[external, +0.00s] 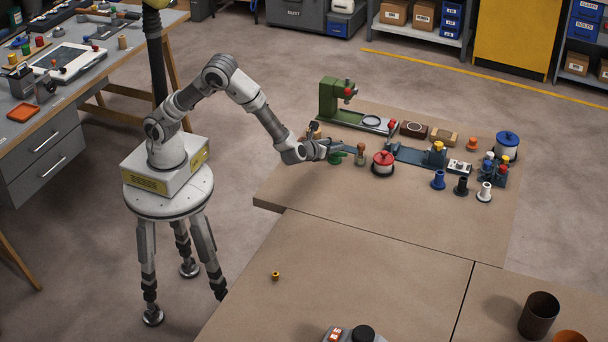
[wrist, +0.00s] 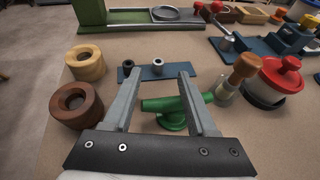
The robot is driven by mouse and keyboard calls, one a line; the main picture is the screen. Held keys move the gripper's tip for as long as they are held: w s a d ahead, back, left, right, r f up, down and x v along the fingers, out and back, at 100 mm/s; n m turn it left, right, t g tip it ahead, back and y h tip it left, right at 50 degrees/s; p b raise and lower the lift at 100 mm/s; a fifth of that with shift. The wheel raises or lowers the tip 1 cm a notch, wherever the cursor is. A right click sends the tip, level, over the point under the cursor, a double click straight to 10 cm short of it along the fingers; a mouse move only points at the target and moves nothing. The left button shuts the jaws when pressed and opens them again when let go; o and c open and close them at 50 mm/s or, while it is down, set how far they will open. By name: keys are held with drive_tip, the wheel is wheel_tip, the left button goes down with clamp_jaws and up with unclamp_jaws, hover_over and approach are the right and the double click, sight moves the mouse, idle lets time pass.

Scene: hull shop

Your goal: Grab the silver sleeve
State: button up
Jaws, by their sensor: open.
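A small silver sleeve (wrist: 158,65) stands on a flat blue plate (wrist: 150,74) in the wrist view. A similar dark sleeve (wrist: 127,65) stands to its left on the same plate. My gripper (wrist: 157,80) is open, its two fingers pointing towards the plate. The silver sleeve lies just beyond the fingertips, between their lines, with nothing held. A green fitting (wrist: 172,118) on a round foot shows between and below the fingers; the right finger hides part of it. In the external view my gripper (external: 328,147) is low over the bench's left side, where the sleeve is too small to make out.
Two wooden rings, tan (wrist: 86,64) and brown (wrist: 76,104), stand left of my gripper. A wooden-handled tool (wrist: 240,72) and a red-lidded pot (wrist: 274,84) stand right. A green press (external: 334,98) stands behind. The front bench is mostly clear (external: 370,225).

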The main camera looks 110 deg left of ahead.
sight(341, 142)
drive_tip(key=b+x, duration=0.1)
drive_tip(key=x, duration=0.4)
drive_tip(key=shift+a+b, duration=0.15)
drive_tip(key=shift+b, duration=0.2)
clamp_jaws()
